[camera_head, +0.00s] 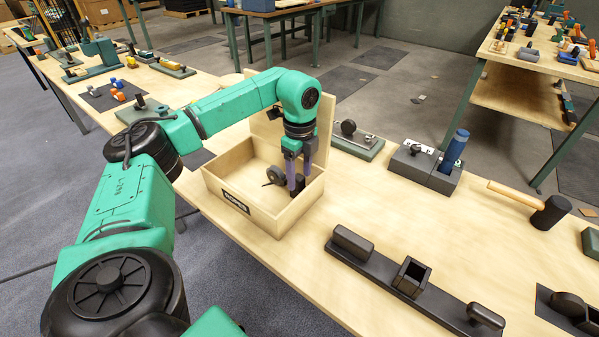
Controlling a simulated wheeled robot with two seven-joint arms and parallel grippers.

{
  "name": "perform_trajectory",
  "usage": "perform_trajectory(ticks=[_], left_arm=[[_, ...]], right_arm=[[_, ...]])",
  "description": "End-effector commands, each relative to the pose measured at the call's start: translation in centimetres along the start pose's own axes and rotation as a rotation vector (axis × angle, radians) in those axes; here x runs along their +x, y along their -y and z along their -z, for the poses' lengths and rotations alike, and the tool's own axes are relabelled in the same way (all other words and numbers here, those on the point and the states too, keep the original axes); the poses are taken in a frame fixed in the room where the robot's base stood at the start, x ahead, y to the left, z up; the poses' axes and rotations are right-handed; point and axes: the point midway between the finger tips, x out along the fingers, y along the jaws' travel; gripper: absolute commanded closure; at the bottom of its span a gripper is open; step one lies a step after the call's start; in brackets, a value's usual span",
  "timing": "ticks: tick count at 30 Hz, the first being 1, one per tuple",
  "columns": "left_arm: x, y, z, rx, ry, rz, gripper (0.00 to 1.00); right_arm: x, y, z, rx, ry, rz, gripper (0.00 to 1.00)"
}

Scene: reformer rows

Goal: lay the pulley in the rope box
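The rope box (235,209) is a pale wooden box with a dark label on its front wall and its lid raised at the back. The pulley (276,175), a small dark wheel with a thin pin sticking out to the left, is inside the box toward the right. My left gripper (297,184) reaches down into the box from above, its purple fingers close against the pulley's right side. A narrow gap shows between the fingers. Their dark tips blend with the dark parts there, so I cannot tell whether they grip the pulley. My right gripper is out of view.
Right of the box are a grey-green plate with fittings (357,143), a grey block with a blue cylinder (453,150) and a mallet (548,212). A dark rail with blocks (385,272) lies in front. Bare tabletop separates them. Another loaded table (484,90) stands back right.

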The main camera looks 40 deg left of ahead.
Motion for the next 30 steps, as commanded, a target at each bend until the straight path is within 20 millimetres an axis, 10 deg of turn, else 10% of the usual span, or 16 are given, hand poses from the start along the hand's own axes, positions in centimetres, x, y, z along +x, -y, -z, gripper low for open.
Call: perform_trajectory(ticks=[11,24,30], left_arm=[[-1.2,0.0,0.0,0.0,-0.001,0.002,0.35],[-12.3,0.1,0.0,0.0,-0.001,0.002,0.35],[-13.3,0.0,0.0,0.001,0.0,0.0,0.35]], right_arm=[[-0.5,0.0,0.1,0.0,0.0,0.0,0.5],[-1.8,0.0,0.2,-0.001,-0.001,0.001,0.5],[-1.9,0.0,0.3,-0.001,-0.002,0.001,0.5]])
